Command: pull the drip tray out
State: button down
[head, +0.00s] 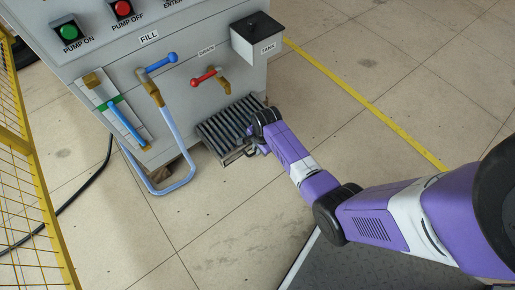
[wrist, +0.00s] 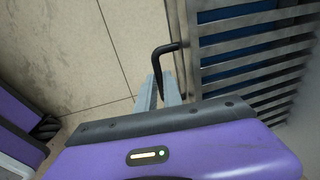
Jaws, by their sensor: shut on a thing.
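The drip tray (head: 227,127) is a dark slatted grate in a metal frame, low at the front of the grey machine, under the drain valve. In the wrist view its metal slats (wrist: 250,45) fill the right side, with blue showing between them. A black bent handle (wrist: 166,50) stands out from the tray's front edge. My gripper (wrist: 160,92) is at this handle, its two grey fingers shut on it. In the head view my gripper (head: 254,152) is at the tray's front right, and my wrist hides part of the tray's edge.
The red-handled drain valve (head: 205,77) is above the tray. A blue-handled fill valve (head: 160,63) with a clear hose (head: 172,120) stands to the left. Yellow fencing (head: 30,180) stands at far left. The tiled floor before the tray is clear.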

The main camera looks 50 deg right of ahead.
dwell(0.4)
jog(key=s+a+p, duration=0.4)
jog(key=s+p, duration=0.5)
jog(key=s, duration=0.4)
jog(key=c, duration=1.5)
grip_release()
jog(key=shift+d, duration=0.1)
jog(key=shift+r, duration=0.1)
jog(key=r+p, duration=0.1)
jog(key=r, duration=0.1)
jog(key=s+r+p, duration=0.1)
jog(key=r, duration=0.2)
jog(key=r+p, duration=0.1)
jog(key=r, duration=0.1)
jog(key=shift+s+a+r+p, duration=0.2)
jog(key=shift+r+p, duration=0.05)
jog(key=shift+p, duration=0.15)
